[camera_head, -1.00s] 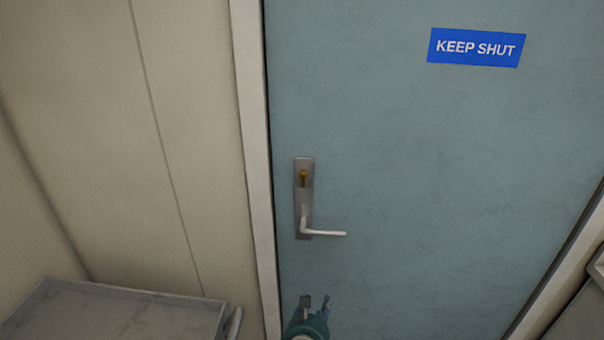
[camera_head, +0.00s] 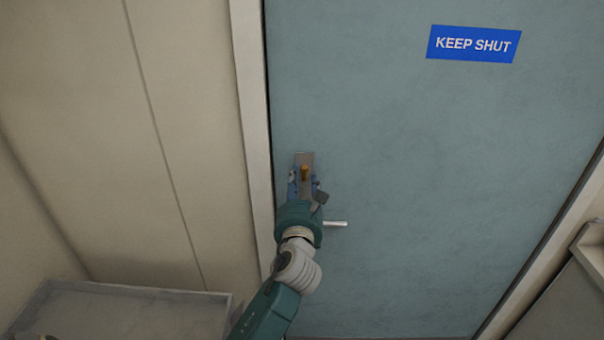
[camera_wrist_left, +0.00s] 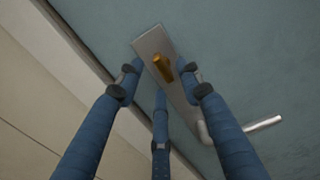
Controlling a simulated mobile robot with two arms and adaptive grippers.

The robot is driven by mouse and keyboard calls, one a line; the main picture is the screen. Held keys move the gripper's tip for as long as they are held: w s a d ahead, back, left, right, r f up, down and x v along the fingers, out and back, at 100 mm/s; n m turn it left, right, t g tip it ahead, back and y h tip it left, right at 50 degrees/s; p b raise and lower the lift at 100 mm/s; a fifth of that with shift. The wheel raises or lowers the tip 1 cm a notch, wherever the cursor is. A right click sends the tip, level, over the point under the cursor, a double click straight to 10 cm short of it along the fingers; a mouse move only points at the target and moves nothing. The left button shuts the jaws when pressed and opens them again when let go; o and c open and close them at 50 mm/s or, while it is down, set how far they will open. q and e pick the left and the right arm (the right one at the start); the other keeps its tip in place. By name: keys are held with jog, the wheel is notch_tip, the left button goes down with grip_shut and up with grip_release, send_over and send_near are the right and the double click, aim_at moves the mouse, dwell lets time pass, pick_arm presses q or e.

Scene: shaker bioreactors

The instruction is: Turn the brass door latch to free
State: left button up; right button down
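The brass latch (camera_head: 304,172) sits on the upper part of a grey metal plate (camera_head: 304,158) on the teal door (camera_head: 430,180). In the left wrist view the latch (camera_wrist_left: 163,67) is a short brass bar on the plate (camera_wrist_left: 150,42), between the spread fingertips. My left gripper (camera_head: 304,184) is open in front of the plate, just below the latch in the head view. Its blue fingers show in the left wrist view (camera_wrist_left: 160,75), with no clear contact on the latch. The silver lever handle (camera_head: 336,224) is partly hidden behind my gripper. My right gripper is not in view.
A blue KEEP SHUT sign (camera_head: 474,43) is on the upper door. A pale door frame (camera_head: 250,120) and beige wall panels (camera_head: 170,120) stand to the left. A grey tray-like surface (camera_head: 120,315) is at the lower left.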

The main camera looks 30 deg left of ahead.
pick_arm(q)
jog(key=shift+x, duration=1.2)
grip_shut()
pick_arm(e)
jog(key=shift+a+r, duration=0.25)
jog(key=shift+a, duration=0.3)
